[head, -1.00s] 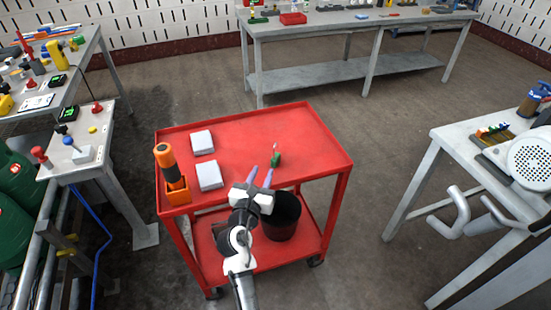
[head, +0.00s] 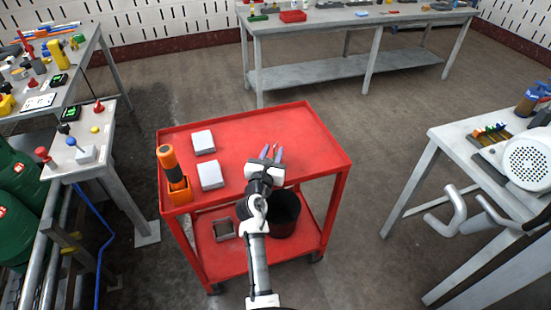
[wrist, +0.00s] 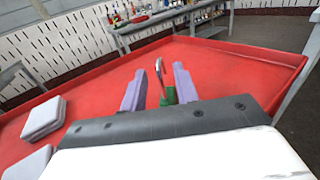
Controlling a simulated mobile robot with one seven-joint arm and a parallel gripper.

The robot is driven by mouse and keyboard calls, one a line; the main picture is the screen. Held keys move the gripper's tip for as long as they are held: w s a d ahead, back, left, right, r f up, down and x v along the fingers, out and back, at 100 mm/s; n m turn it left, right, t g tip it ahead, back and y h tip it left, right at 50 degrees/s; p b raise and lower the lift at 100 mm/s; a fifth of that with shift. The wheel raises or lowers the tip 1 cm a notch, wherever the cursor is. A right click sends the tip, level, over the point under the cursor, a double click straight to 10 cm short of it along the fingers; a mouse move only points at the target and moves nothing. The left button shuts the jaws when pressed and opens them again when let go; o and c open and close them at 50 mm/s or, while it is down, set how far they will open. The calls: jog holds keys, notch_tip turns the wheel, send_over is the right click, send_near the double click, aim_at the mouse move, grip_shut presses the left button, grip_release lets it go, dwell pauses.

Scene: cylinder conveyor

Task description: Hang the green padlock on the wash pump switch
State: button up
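The green padlock (wrist: 171,95) with its raised metal shackle (wrist: 160,72) shows in the wrist view at the red cart's top, between the two purple fingers. My gripper (wrist: 160,85) is open around it. The padlock sits nearer the right finger, with a clear gap to the left finger; I cannot tell whether it touches the right one. In the head view my gripper (head: 271,152) is over the cart's right half, and the padlock is mostly hidden there. Several switches and knobs stand on the small grey table (head: 112,152) at left; no label is readable, so I cannot tell which is the wash pump switch.
The red cart (head: 300,130) also holds two pale boxes (head: 203,141) and an orange-and-black tool in a holder (head: 178,185). A dark bin (head: 285,215) is on its lower shelf. Green drums and pipes (head: 45,235) stand at left, a workbench (head: 450,150) at right.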

grip_shut()
jog(key=shift+r, duration=0.1)
